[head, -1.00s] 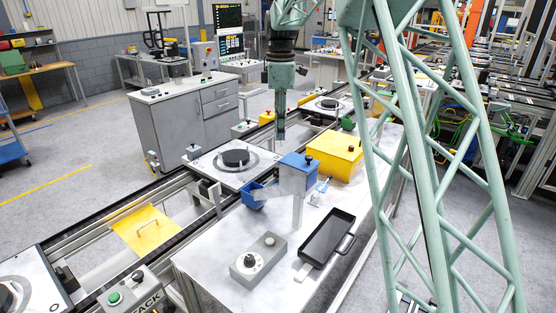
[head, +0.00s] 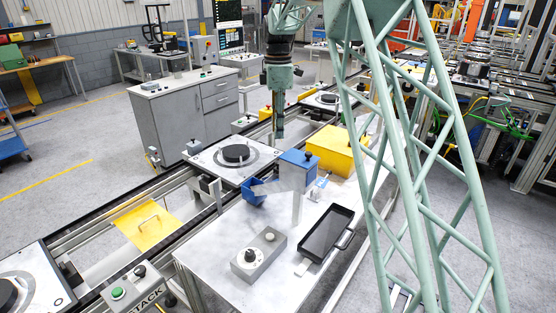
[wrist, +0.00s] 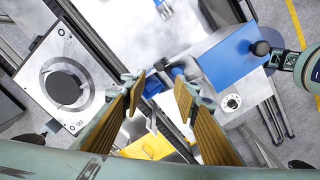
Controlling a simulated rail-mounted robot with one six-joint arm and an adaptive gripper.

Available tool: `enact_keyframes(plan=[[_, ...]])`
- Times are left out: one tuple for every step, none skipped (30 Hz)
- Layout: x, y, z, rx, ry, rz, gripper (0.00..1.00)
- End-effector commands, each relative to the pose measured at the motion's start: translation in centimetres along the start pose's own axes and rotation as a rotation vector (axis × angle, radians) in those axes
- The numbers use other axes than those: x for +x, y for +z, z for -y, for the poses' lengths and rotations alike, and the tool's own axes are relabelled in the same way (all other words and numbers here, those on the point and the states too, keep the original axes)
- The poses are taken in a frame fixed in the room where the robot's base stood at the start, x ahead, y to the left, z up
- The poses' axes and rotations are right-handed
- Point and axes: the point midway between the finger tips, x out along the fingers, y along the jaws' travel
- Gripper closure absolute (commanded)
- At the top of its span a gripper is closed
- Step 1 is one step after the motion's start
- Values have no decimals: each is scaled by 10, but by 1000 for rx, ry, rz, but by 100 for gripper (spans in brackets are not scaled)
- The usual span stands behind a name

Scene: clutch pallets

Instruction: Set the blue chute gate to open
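The blue chute is a blue box (head: 298,167) on a grey post at the back of the white bench, with a blue scoop-like trough (head: 254,191) at its left. A black knob (head: 308,156) sits on the box; both also show in the wrist view, the blue box (wrist: 232,56) and the black knob (wrist: 260,48). I cannot tell the gate's state. My gripper (head: 278,133) hangs beyond and above the chute. In the wrist view its fingers (wrist: 160,76) are apart and nothing is held. A small blue part (wrist: 154,86) shows between the fingertips, its distance unclear.
A yellow box (head: 336,150) stands right behind the chute. A black tray (head: 327,232) and grey dial box (head: 258,255) are on the bench's front.

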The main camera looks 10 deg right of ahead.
Motion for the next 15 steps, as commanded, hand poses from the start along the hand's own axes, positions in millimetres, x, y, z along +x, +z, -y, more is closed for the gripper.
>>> enact_keyframes(plan=[[3, 0, 0, 0, -1, 0, 72], [5, 0, 0, 0, -1, 0, 72], [8, 0, 0, 0, -1, 0, 72], [10, 0, 0, 0, -1, 0, 72], [13, 0, 0, 0, -1, 0, 72], [17, 0, 0, 0, -2, 0, 72], [20, 0, 0, 0, -2, 0, 72], [23, 0, 0, 0, -2, 0, 72], [28, 0, 0, 0, -2, 0, 72], [32, 0, 0, 0, -2, 0, 72], [36, 0, 1, 0, -3, 0, 72], [41, 0, 1, 0, -3, 0, 72], [45, 0, 1, 0, -3, 0, 72], [49, 0, 0, 0, -2, 0, 72], [54, 0, 0, 0, -2, 0, 72]])
